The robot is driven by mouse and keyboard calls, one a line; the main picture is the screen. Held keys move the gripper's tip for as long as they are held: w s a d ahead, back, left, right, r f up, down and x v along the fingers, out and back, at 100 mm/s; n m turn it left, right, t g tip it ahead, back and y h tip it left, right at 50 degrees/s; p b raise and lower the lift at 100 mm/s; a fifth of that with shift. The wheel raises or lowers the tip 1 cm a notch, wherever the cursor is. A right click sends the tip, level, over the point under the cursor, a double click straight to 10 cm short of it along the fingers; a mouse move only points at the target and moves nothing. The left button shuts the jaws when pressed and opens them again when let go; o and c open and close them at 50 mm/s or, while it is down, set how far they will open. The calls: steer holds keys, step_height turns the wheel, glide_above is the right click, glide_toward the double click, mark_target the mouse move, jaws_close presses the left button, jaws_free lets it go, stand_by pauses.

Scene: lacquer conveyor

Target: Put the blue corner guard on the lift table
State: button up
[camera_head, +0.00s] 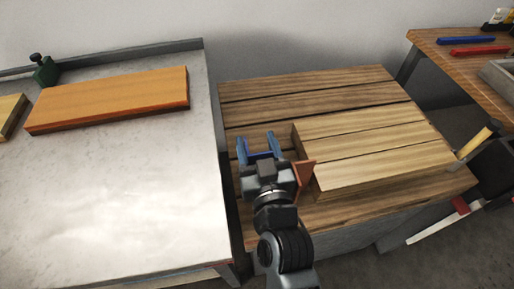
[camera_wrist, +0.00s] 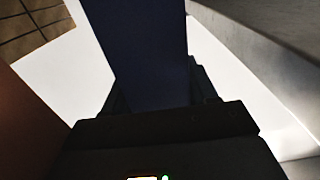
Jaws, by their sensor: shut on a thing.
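My gripper (camera_head: 259,147) is over the left part of the slatted wooden lift table (camera_head: 300,89), left of the stacked boards. It is shut on the blue corner guard (camera_head: 258,156), which shows between its fingers. In the wrist view the guard (camera_wrist: 145,55) is a broad dark blue face rising from the jaws. Its lower part is hidden by the gripper. I cannot tell whether the guard touches the table top. The slatted top also shows in the wrist view (camera_wrist: 32,28), in the upper left corner.
A red-brown corner piece (camera_head: 304,173) stands by the near left corner of the light boards (camera_head: 370,145). A grey table (camera_head: 120,190) on the left bears an orange board (camera_head: 110,98). A workbench (camera_head: 450,60) with blue and red bars stands at the right.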

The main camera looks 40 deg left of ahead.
steer(key=shift+f, duration=0.25)
steer(key=o, duration=0.9)
steer(key=shift+c, duration=0.2)
steer(key=shift+r, duration=0.2)
steer(key=b+v, duration=0.2)
steer(key=v, duration=1)
